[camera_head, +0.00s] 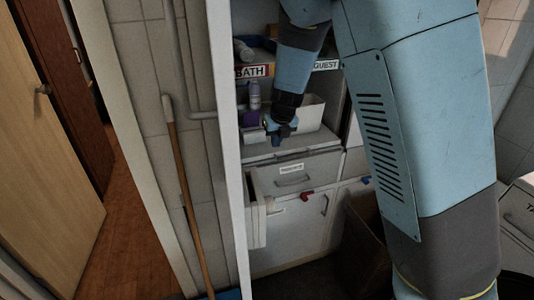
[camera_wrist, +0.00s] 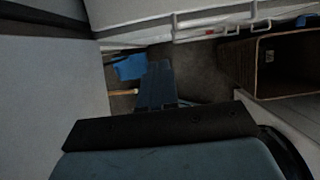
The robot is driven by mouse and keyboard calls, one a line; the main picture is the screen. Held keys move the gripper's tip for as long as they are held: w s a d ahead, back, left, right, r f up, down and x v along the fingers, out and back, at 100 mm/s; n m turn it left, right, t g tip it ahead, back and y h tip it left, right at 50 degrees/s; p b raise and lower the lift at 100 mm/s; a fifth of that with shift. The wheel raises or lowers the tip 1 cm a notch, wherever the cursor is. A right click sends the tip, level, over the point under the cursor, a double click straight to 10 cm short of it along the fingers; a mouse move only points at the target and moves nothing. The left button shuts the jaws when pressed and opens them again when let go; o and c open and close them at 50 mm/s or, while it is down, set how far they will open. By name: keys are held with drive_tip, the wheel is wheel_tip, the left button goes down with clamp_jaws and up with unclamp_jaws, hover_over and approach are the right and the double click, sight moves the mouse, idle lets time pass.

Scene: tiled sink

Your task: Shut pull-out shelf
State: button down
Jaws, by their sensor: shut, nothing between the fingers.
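The pull-out shelf (camera_head: 294,151) appears as a pale grey board above a labelled drawer, inside the white cabinet in the head view. I cannot tell how far it stands out. My gripper (camera_head: 280,137) points down just above the board, in front of a white box. In the wrist view my gripper (camera_wrist: 156,75) shows as dark blue fingers, together and empty, with the floor beyond. Whether the fingertips touch the shelf cannot be seen. My arm hides the right part of the cabinet in the head view.
A purple bottle (camera_head: 254,97) and a white box (camera_head: 307,112) stand behind my gripper. Below are a labelled drawer (camera_head: 292,172) and a small open door (camera_head: 256,211) at left. A brown bin (camera_wrist: 285,64) stands on the floor. A broom handle (camera_head: 184,190) leans outside the cabinet.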

sight(266, 153)
drive_tip(key=x, duration=0.3)
drive_tip(key=a+x, duration=0.1)
drive_tip(key=x, duration=0.6)
drive_tip(key=shift+w+a, duration=0.2)
drive_tip(key=shift+a, duration=0.05)
drive_tip(key=shift+w+a, duration=0.35)
drive_tip(key=shift+w, duration=0.5)
drive_tip(key=shift+a, duration=0.1)
